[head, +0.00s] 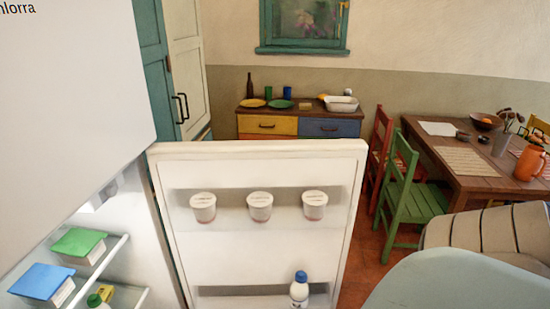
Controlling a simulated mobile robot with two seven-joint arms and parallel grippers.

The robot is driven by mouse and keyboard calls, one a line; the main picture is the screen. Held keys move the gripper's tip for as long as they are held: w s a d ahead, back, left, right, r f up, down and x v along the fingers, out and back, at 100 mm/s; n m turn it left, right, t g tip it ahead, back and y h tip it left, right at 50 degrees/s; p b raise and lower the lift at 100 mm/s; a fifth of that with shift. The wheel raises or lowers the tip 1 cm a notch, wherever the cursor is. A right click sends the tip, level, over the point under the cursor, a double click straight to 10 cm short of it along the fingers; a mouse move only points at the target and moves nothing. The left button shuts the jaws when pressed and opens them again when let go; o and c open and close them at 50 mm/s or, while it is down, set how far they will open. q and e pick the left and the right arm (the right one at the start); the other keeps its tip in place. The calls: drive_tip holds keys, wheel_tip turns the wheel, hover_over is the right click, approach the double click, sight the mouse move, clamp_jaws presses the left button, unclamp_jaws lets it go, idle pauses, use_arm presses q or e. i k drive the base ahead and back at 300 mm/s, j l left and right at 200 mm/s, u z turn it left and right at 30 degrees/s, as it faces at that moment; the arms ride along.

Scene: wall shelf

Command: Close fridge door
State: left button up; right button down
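The white fridge door (255,150) stands wide open in the head view, with its inner side facing me. Its upper shelf holds three small white cups (259,206). A white bottle with a blue cap (299,291) stands on the lower door shelf. The fridge body (70,110) is at the left, with its lit inside showing below a white upper part. On the inner shelf are a green-lidded box (78,243) and a blue-lidded box (42,283). Neither of my grippers is in view.
A sideboard (300,123) with dishes stands behind the door. A wooden table (470,170), a green chair (410,195) and a red chair (381,140) are at the right. A cushioned striped seat (495,232) and a pale blue-grey rounded surface (450,285) fill the lower right.

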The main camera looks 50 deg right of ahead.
sight(234, 262)
drive_tip(key=l+z, duration=0.3)
drive_tip(key=l, duration=0.6)
drive_tip(key=i+l+z, duration=0.1)
drive_tip(key=l+z, duration=0.25)
drive_tip(key=l, duration=0.55)
drive_tip(key=i+l+z, duration=0.2)
drive_tip(key=l, duration=0.15)
